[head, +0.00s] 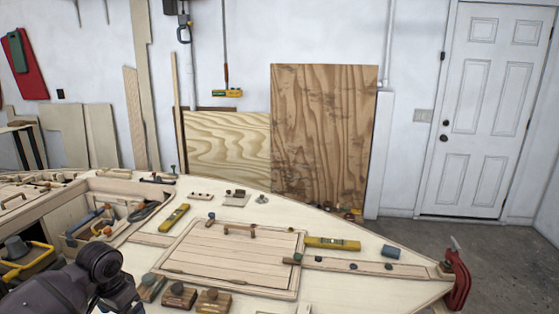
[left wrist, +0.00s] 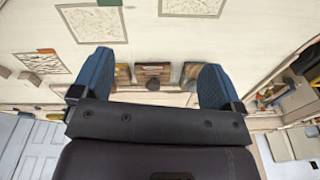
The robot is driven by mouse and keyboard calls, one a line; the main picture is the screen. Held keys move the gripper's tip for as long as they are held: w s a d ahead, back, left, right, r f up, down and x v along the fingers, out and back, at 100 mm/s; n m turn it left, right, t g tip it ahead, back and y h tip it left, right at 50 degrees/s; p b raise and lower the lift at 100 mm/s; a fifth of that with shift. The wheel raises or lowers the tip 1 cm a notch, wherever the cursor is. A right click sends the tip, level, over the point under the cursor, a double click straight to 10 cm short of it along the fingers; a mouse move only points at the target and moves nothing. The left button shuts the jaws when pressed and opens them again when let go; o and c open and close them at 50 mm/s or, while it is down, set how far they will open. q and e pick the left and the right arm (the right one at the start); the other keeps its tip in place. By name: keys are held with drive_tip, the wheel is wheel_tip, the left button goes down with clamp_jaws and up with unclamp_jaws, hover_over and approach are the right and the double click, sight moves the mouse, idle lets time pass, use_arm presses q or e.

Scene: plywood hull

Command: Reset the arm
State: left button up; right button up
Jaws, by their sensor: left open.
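Part of my left arm comes in at the lower left of the head view, but its fingers do not show there. In the left wrist view my left gripper (left wrist: 155,70) has its two blue fingers spread wide, with nothing held between them. Wooden blocks (left wrist: 152,75) show between and beyond the fingers, over the pale plywood deck (left wrist: 160,30). The gap from fingertips to deck is hard to judge. My right gripper is in neither view.
The plywood hull deck (head: 345,275) carries a plank hatch (head: 230,262), yellow levels (head: 332,243), wood blocks (head: 179,295) and a red clamp (head: 458,278). An open compartment (head: 105,222) holds tools at left. Plywood sheets (head: 323,130) lean on the wall.

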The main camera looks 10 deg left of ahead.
use_arm(q)
drive_tip(key=s+d+f, duration=0.7)
drive_tip(key=s+d, duration=0.1)
drive_tip(key=s, duration=0.1)
drive_tip(key=s+d+r+n+t, duration=0.1)
drive_tip(key=s+d+r, duration=0.15)
drive_tip(key=s, duration=0.65)
drive_tip(key=s+d+r+n+t, duration=0.2)
drive_tip(key=s+d, duration=0.1)
drive_tip(key=s, duration=0.7)
drive_tip(key=w+f+t+b, duration=0.3)
drive_tip(key=f+b, duration=0.2)
drive_tip(key=f, duration=0.6)
drive_tip(key=w+f+m+t+b, duration=0.1)
drive_tip(key=w+f+t+b, duration=0.3)
drive_tip(key=f, duration=0.7)
drive_tip(key=shift+w+d+b, duration=0.2)
drive_tip(key=shift+d+b, duration=0.05)
drive_tip(key=shift+b, duration=0.25)
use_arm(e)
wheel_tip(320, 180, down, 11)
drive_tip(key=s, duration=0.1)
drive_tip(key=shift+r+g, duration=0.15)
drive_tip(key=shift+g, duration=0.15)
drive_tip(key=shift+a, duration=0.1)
